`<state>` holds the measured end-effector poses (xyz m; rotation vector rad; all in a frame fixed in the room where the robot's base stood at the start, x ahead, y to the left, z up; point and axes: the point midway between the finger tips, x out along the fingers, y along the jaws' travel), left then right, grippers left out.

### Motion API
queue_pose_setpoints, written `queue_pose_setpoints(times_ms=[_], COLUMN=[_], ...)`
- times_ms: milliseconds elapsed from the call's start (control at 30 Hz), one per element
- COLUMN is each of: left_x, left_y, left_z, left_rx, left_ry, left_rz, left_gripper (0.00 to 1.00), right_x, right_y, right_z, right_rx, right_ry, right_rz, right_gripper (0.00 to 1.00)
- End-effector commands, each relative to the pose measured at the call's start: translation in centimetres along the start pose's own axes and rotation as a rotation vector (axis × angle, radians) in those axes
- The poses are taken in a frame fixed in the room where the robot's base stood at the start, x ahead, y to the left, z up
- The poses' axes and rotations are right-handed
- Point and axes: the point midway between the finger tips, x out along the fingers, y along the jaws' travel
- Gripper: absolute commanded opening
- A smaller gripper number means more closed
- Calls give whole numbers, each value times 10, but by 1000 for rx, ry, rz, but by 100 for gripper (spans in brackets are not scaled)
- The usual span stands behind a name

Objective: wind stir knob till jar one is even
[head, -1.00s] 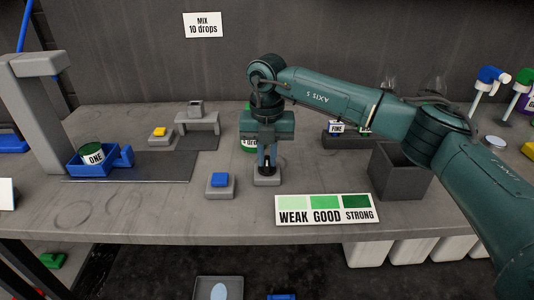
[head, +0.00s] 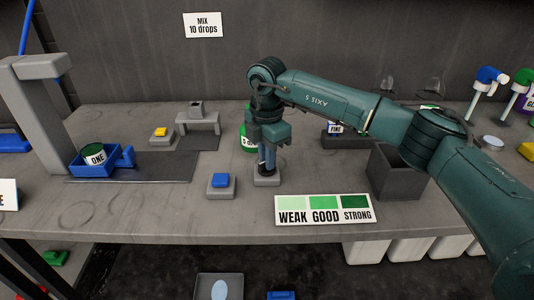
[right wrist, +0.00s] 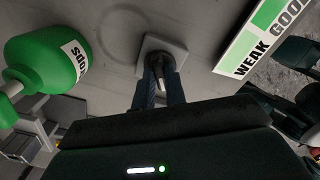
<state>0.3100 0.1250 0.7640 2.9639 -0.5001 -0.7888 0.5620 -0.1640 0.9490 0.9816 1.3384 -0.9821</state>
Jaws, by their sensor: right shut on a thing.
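Jar one (head: 95,158), a dark green jar labelled ONE, sits in a blue holder (head: 91,170) with a blue handle at the left. I cannot tell how even its contents are. The stir knob's grey base (head: 267,182) stands mid-table, and it also shows in the right wrist view (right wrist: 179,48). My right gripper (head: 266,168) points straight down over this base, its fingers shut on the knob. In the right wrist view the fingertips (right wrist: 158,68) close around the small knob, which they mostly hide. My left gripper is not in view.
A blue button (head: 220,180) on a grey base is just left of the knob. A green bottle (right wrist: 45,62) stands close behind my gripper. A WEAK/GOOD/STRONG card (head: 324,209) lies at the front right. A dark open bin (head: 398,172) stands further right.

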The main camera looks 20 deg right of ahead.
Motion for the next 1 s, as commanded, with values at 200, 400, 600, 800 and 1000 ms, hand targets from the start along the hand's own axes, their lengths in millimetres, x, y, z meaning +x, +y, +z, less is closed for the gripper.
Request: queue_pose_setpoints(times_ms=[200, 400, 600, 800, 1000], left_x=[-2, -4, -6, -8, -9], left_y=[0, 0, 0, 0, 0], left_z=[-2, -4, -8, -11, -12], left_rx=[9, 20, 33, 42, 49], left_ry=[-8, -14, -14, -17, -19], left_rz=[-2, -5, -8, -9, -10], left_gripper=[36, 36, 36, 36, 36], right_x=[-2, -2, -2, -2, -1], right_y=[0, 0, 0, 0, 0], right_z=[0, 0, 0, 0, 0], right_rx=[207, 396, 568, 705, 794], right_ry=[0, 0, 1, 0, 0], right_rz=[1, 1, 1, 1, 1], right_gripper=[0, 0, 0, 0, 0])
